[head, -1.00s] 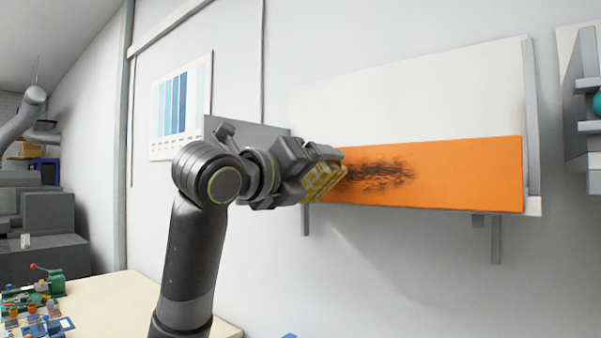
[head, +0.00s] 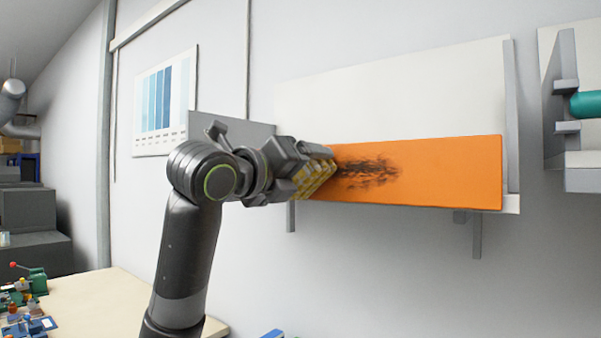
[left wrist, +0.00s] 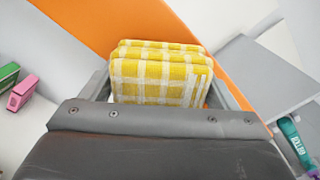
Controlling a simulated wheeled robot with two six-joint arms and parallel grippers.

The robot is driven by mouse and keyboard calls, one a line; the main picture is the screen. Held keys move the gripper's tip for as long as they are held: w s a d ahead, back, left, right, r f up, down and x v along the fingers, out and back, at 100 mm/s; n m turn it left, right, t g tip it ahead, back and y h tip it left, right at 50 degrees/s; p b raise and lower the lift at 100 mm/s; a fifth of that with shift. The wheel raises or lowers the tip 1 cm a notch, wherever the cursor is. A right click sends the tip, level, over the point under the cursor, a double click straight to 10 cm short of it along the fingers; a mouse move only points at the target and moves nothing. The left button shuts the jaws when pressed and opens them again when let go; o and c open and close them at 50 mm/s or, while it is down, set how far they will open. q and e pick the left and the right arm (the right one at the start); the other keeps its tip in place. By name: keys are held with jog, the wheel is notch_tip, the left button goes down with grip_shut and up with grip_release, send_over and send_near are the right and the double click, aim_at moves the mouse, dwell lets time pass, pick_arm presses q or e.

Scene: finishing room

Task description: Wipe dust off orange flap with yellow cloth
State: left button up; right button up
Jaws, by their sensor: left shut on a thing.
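The orange flap (head: 450,172) is the front of a white wall shelf in the head view. A dark smear of dust (head: 366,172) lies on its left half. My left gripper (head: 318,178) is at the flap's left end, just left of the smear. It is shut on a folded yellow and white checked cloth (left wrist: 160,75), which fills the space between the fingers in the left wrist view. The orange flap (left wrist: 85,22) shows behind the cloth there. Whether the cloth touches the flap is hard to tell. My right gripper is not in view.
A second wall shelf with a teal object (head: 588,104) is at the right. A colour chart (head: 165,102) hangs on the wall at left. A pale table (head: 95,305) with small tools is at lower left. The wall below the flap is mostly bare.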

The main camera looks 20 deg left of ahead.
aim_at(333, 172)
pick_arm(q)
jog(key=shift+p+x, duration=0.45)
jog(key=shift+x, duration=0.4)
jog(key=shift+s+d, duration=0.25)
jog(key=shift+d, duration=0.35)
jog(key=shift+s+d, duration=0.3)
jog(key=shift+d, duration=0.35)
jog(key=shift+s+d, duration=0.25)
jog(key=shift+d, duration=0.35)
jog(key=shift+s+d+b, duration=0.25)
jog(key=shift+d+b, duration=0.05)
jog(key=shift+d, duration=0.65)
jog(key=shift+s+d+b, duration=0.3)
jog(key=shift+d, duration=0.6)
jog(key=shift+s+d+f+b, duration=0.15)
jog(key=shift+d+b, duration=0.1)
jog(key=shift+d, duration=0.25)
jog(key=shift+s+d+r+b, duration=0.1)
jog(key=shift+s+d+b, duration=0.1)
jog(key=shift+d, duration=0.25)
jog(key=shift+s+d, duration=0.3)
jog(key=shift+d, duration=0.55)
jog(key=shift+b, duration=0.3)
